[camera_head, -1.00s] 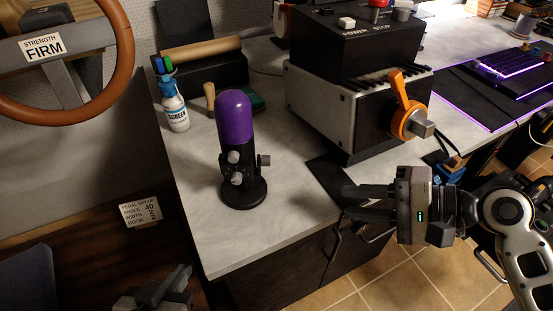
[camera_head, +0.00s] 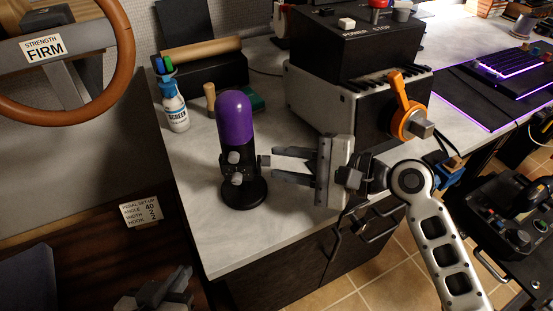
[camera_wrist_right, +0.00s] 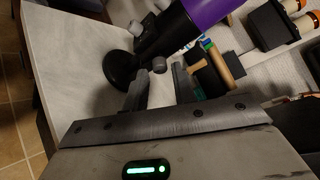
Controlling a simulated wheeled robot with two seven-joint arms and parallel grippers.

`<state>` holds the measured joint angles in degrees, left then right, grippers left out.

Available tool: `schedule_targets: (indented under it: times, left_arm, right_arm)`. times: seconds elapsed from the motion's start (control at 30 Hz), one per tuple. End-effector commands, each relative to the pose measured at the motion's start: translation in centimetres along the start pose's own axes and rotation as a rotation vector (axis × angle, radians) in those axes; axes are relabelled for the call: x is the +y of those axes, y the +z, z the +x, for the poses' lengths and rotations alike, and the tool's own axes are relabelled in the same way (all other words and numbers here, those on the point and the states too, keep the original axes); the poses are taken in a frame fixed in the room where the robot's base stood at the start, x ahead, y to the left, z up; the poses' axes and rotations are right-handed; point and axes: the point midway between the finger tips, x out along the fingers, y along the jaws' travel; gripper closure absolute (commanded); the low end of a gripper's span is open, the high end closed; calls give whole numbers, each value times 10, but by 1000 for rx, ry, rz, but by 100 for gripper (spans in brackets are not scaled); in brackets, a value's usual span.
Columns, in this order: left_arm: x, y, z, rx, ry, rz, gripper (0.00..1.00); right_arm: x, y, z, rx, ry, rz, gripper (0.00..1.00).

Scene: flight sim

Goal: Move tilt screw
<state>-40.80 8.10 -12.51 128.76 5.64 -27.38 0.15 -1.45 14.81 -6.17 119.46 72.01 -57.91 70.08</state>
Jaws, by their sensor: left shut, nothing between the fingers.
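A purple and black microphone (camera_head: 235,118) stands upright on a round black base (camera_head: 244,194) on the counter. Grey knobs sit on its stand; one, apparently the tilt screw (camera_head: 264,161), sticks out on its right side. It also shows in the right wrist view (camera_wrist_right: 159,65). My right gripper (camera_head: 274,165) is open beside the microphone, its fingers pointing left at this knob. In the wrist view the knob lies just beyond the gap between the fingertips, and nothing is held. My left gripper (camera_head: 168,288) is shut and empty at the bottom left, below the counter.
A spray bottle (camera_head: 173,107) and a wooden-handled brush (camera_head: 210,99) stand behind the microphone. A grey box with an orange lever (camera_head: 401,93) is at the right. A steering wheel (camera_head: 122,75) is at upper left. The front left of the counter (camera_head: 215,250) is clear.

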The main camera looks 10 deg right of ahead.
Motion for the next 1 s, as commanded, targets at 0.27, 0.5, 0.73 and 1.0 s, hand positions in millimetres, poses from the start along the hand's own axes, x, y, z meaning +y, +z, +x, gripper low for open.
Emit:
schedule_targets:
  times: [0.27, 0.5, 0.73, 1.0]
  left_arm:
    - [0, 0, 0, 0, -1, 0, 100]
    - [0, 0, 0, 2, -1, 1, 100]
    - [0, -2, 0, 6, 0, 1, 100]
    - [-1, 1, 2, 8, 0, 2, 100]
  right_arm:
    - [0, 0, 22, 0, 0, 0, 73]
    - [0, 0, 22, 1, 0, 0, 73]
    - [0, 0, 22, 1, 0, 0, 100]
    - [2, -1, 22, 1, -16, -43, 100]
